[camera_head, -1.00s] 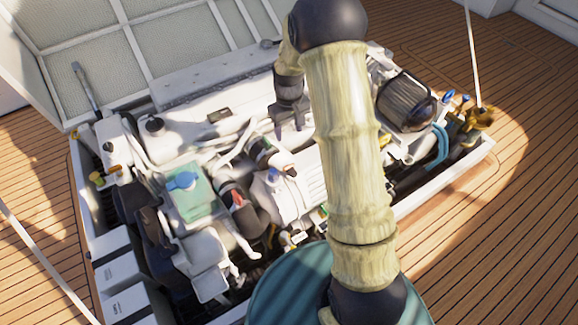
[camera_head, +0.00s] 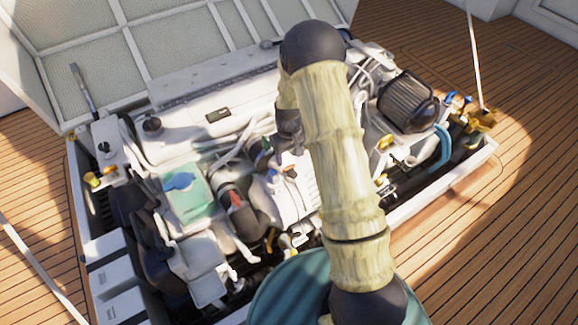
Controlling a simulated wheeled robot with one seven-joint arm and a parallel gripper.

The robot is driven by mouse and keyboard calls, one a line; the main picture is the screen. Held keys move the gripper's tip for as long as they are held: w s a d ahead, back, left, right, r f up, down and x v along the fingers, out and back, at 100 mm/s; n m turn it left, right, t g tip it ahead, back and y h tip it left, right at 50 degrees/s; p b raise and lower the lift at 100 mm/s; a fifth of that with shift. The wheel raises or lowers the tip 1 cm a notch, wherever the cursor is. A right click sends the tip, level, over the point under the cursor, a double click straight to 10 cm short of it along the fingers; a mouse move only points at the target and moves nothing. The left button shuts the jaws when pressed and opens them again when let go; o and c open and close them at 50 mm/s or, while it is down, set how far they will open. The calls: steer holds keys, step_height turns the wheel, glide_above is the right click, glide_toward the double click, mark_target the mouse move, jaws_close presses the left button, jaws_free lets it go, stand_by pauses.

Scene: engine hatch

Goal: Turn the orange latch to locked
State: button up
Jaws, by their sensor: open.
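My gripper (camera_head: 288,147) hangs over the middle of the engine (camera_head: 215,150), just left of my upright arm. Its dark body shows, but the fingertips blend into dark engine parts and are hard to make out. The gripper is open, and I see nothing held in it. A small orange-brown piece (camera_head: 290,172) on the white engine casing lies just below it. This may be the orange latch, but it is too small to tell its shape or position. Whether the gripper touches it cannot be told. My arm hides part of the engine's right half.
A raised hatch lid (camera_head: 90,70) stands behind the engine. A white rim (camera_head: 440,180) surrounds the bay. Hoses, a teal box (camera_head: 190,195) and a black ribbed cylinder (camera_head: 408,100) crowd it. Wooden deck (camera_head: 500,240) lies clear on the right.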

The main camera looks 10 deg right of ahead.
mark_target(289, 166)
step_height(289, 166, down, 5)
steer(key=shift+f+b, duration=0.1)
steer(key=shift+b, duration=0.45)
steer(key=shift+c, duration=0.2)
steer(key=c, duration=0.7)
steer(key=shift+o, duration=0.2)
